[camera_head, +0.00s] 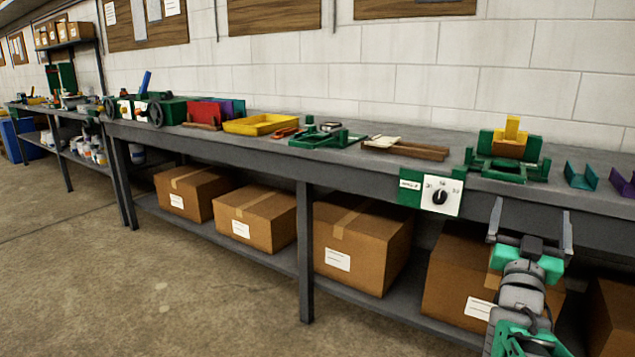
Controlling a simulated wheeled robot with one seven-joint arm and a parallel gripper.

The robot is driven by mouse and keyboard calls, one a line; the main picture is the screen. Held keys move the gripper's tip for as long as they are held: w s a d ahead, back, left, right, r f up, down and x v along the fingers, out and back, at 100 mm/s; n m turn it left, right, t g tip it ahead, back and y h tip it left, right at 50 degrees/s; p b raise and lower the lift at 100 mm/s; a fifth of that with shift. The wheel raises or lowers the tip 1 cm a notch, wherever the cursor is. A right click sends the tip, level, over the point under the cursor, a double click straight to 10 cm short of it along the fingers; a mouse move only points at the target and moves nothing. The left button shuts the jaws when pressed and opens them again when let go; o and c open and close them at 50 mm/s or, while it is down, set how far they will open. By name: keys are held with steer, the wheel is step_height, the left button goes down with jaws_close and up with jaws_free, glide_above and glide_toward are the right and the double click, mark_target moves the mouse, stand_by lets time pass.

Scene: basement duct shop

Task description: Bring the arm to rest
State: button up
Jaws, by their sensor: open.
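My gripper (531,222) is at the lower right, in front of the workbench's front edge. Its two grey fingers point up and stand wide apart, with nothing seen between them but the bench edge behind. My arm reaches up from the bottom of the picture, with grey and green links. The long grey workbench (390,172) runs from the right into the far left. A green panel with a white face and a black dial (440,195) is on the bench's front edge, left of my gripper. I cannot tell how far the fingers are from the bench.
A green fixture with a yellow block (512,137) stands on the bench above my gripper. A yellow tray (260,124) and green frame (327,138) are farther left. Cardboard boxes (362,245) fill the lower shelf. Floor at left is clear.

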steer(key=a+r+n+g+y+p, duration=0.3)
steer(key=a+g+y+p, duration=0.5)
steer(key=a+p, duration=0.95)
steer(key=s+a+n+g+y+p, duration=0.2)
steer(key=s+a+g+p, duration=0.2)
steer(key=s+p, duration=0.3)
steer(key=s+a+r+n+g+y+p, duration=0.1)
steer(key=s+a+g+p, duration=0.3)
steer(key=s, duration=0.8)
steer(key=a+n+y+p, duration=0.1)
steer(key=a+p, duration=0.1)
steer(key=p, duration=0.2)
steer(key=shift+s+a+r+y, duration=0.15)
steer(key=shift+a+r+y, duration=0.15)
